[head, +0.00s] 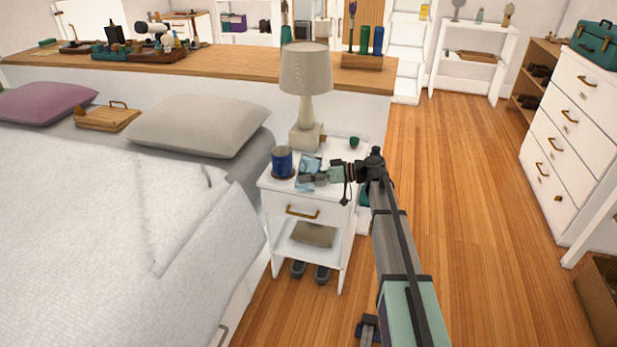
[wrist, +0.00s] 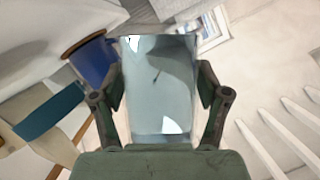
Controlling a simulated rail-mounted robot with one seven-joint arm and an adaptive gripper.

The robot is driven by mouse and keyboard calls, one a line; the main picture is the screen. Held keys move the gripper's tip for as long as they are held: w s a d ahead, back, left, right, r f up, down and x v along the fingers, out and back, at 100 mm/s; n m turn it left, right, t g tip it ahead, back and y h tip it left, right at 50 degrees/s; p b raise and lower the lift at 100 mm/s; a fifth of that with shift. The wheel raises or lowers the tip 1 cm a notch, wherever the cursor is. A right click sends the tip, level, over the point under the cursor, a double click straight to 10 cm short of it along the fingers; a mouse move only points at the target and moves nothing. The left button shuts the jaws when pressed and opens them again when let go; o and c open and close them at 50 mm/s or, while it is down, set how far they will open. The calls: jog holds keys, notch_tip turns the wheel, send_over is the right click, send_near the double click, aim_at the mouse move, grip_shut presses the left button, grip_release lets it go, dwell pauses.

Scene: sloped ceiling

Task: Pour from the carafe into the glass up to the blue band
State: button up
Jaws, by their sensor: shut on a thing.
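My gripper (head: 325,175) is over the top of the white nightstand, at the right of a blue mug-like vessel (head: 283,162). It is shut on a clear, bluish see-through vessel, which I take to be the carafe (head: 309,167). In the wrist view the carafe (wrist: 158,85) sits between the two fingers (wrist: 160,98), one on each side. The surroundings look tilted there. The blue vessel (wrist: 92,60) shows behind it at the left, with a brown edge. I cannot make out a separate glass, a blue band or the liquid level.
The nightstand (head: 303,213) also bears a lamp (head: 306,85) at the back and a small green cup (head: 354,142) behind my gripper. The bed (head: 110,220) is at the left. Wooden floor (head: 470,200) lies open at the right, before a white dresser (head: 572,140).

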aim_at(300, 187)
jog(key=s+m, duration=0.1)
jog(key=s+a+m+y+p, duration=0.1)
jog(key=shift+s+a+f, duration=0.1)
jog(key=shift+s+a, duration=0.1)
jog(key=shift+s, duration=0.1)
jog(key=shift+s+a+r+m+g+y+p, duration=0.15)
jog(key=shift+s+a+m+y+p, duration=0.2)
jog(key=shift+m+p, duration=0.3)
jog(key=shift+s+a+r+m+g+y+p, duration=0.15)
jog(key=shift+s+m+y+p, duration=0.25)
jog(key=shift+m, duration=0.35)
jog(key=shift+r, duration=0.15)
jog(key=shift+a+r+m+y+p, duration=0.1)
jog(key=shift+r+m+y+p, duration=0.3)
jog(key=shift+p, duration=0.9)
jog(key=shift+r, duration=0.15)
jog(key=shift+b, duration=0.35)
dwell(0.3)
jog(key=p, duration=0.2)
jog(key=shift+r+m+p, duration=0.3)
jog(key=shift+r+p, duration=0.05)
jog(key=shift+r, duration=0.05)
